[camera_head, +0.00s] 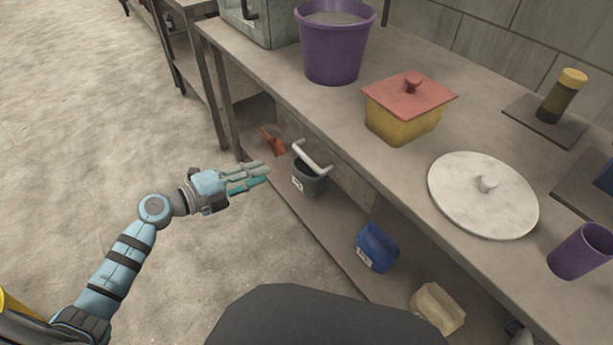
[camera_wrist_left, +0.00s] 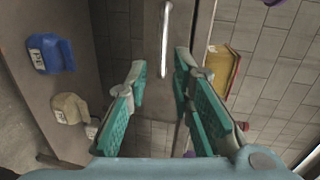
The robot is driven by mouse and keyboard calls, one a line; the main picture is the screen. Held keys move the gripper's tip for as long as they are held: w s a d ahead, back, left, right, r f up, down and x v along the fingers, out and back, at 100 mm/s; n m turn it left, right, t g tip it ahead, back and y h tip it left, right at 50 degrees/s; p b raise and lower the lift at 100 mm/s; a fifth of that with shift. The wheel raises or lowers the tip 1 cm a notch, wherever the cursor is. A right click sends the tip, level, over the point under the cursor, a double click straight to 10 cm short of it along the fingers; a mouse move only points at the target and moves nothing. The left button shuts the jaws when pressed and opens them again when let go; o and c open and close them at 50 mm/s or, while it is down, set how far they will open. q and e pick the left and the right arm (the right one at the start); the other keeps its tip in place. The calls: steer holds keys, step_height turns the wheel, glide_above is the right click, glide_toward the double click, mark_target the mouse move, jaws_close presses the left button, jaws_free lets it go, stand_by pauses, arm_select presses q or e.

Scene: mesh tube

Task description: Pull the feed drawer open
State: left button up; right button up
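The feed drawer (camera_head: 345,182) sits in the front of the bench, under the bench top, and looks closed. Its pale bar handle (camera_head: 313,158) stands out from the drawer front. My left gripper (camera_head: 264,173) is in front of the bench, to the left of the handle and apart from it, with its fingers pointing at the drawer. In the left wrist view the teal finger pads (camera_wrist_left: 160,82) are spread wide with nothing between them; the handle (camera_wrist_left: 164,38) shows ahead, roughly in line with the gap. My right gripper is not in view.
On the bench top stand a purple bucket (camera_head: 335,45), a yellow box with a red lid (camera_head: 400,120), a white round lid (camera_head: 470,205) and a purple cup (camera_head: 580,251). The lower shelf holds a dark bucket (camera_head: 309,182), a blue container (camera_head: 376,247) and a cream container (camera_head: 437,308). Floor left is clear.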

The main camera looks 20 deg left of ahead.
mark_target(304, 159)
arm_select(q)
steer(key=shift+m, duration=0.5)
steer(key=b+x, duration=0.1)
steer(key=x, duration=0.5)
steer(key=b+x, duration=0.2)
steer(key=x, duration=0.5)
steer(key=shift+d+r, duration=0.1)
steer(key=shift+d, duration=0.4)
steer(key=shift+w+d, duration=0.25)
steer(key=shift+w, duration=0.05)
steer(key=c, duration=0.5)
steer(key=shift+s, duration=0.1)
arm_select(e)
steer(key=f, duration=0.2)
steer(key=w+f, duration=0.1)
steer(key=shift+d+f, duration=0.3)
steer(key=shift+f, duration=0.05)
